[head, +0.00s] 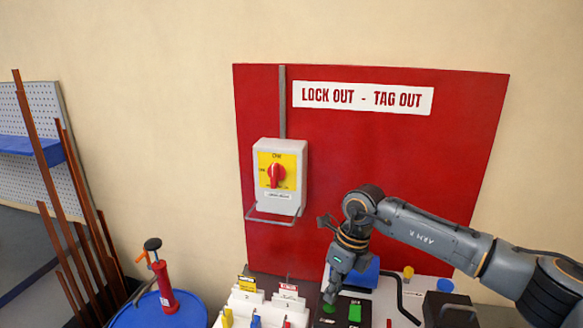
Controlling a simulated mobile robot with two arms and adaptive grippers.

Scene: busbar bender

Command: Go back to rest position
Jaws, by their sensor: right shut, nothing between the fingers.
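My right arm comes in from the right edge, bent at the wrist and pointing down. My right gripper (330,295) is shut and empty, with its fingertips just above or at a dark control box (341,313) with green parts. I cannot tell whether the tips touch it. My left gripper is not in view.
A red lockout board (400,150) stands against the wall, with a grey switch box (298,178) and its red knob (277,175). A white holder with padlocks (250,300) is left of the gripper. A blue drum (130,316) carries a red pump (165,285). Copper bars (50,185) lean at far left.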

